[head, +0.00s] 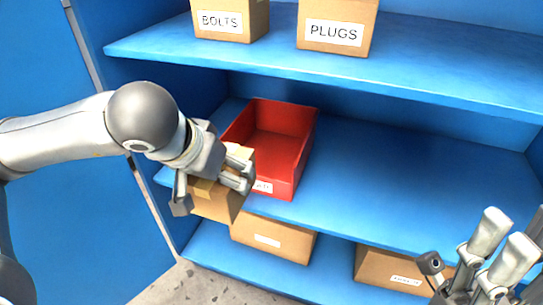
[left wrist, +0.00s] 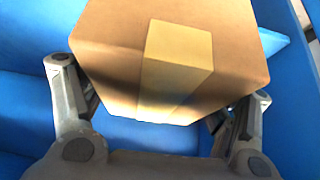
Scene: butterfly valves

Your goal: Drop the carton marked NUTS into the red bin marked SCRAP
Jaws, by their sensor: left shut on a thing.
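A brown carton (head: 216,204) is held in my left gripper (head: 211,190), whose fingers are shut on its sides. It hangs tilted, just in front and left of the red bin; no label shows on it, so I cannot read its marking. In the left wrist view the carton (left wrist: 105,45), with a pale tape strip, sits between the fingers (left wrist: 160,118). The red bin (head: 287,181) stands on the middle shelf, open at the top, its inside looking empty. Its front label is partly covered by my left fingers. My right gripper (head: 468,245) is open and empty at the lower right.
Cartons marked BOLTS (head: 231,20) and PLUGS (head: 337,27) stand on the upper blue shelf (head: 430,75), which overhangs the bin's level. Two cartons (head: 270,238) (head: 385,268) sit on the lowest shelf, labels unreadable. The middle shelf (head: 390,185) is clear right of the bin.

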